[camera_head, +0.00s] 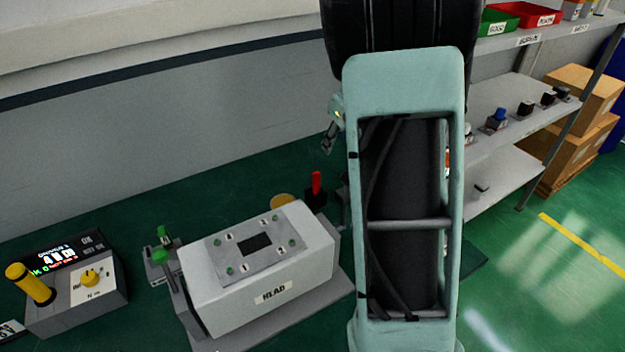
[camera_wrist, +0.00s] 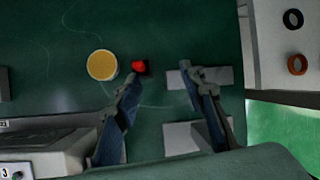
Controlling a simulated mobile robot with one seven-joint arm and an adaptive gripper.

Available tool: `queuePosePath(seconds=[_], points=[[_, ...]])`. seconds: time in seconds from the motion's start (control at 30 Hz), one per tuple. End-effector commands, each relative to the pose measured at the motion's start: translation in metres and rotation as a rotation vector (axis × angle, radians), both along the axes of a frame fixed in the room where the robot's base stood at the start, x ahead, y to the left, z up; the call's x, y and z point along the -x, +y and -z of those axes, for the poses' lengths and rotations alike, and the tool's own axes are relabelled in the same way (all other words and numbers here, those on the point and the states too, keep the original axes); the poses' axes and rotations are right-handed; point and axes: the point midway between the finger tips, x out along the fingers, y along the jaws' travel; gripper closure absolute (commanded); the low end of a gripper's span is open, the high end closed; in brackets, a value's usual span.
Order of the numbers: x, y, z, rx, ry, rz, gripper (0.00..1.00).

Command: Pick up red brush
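The red brush (camera_head: 316,182) stands upright in a dark holder (camera_head: 315,198), behind the right end of the white HEAD box. In the wrist view the red brush (camera_wrist: 138,66) is seen from above, just beyond the tip of the left finger and apart from it. My gripper (camera_wrist: 160,78) is open with nothing between its fingers. In the head view my gripper (camera_head: 328,146) is partly hidden by my arm and appears higher in the picture than the brush.
A yellow-topped round container (camera_head: 283,202) is left of the brush; it also shows in the wrist view (camera_wrist: 102,65). The white HEAD box (camera_head: 272,285) stands in front. A control box (camera_head: 75,290) is at left. A shelf (camera_head: 500,170) with bins and small parts stands at right.

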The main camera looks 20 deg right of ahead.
Motion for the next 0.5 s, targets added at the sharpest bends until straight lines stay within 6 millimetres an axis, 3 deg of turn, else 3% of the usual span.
queuePosePath(seconds=[0.03, 0.2, 0.5], points=[[0.002, 0.009, 0.016, -0.042, 0.027, 0.043, 0.62], [0.005, 0.027, 0.043, -0.123, 0.077, 0.136, 0.62], [-0.010, 0.033, 0.085, -0.134, 0.084, 0.150, 0.62]])
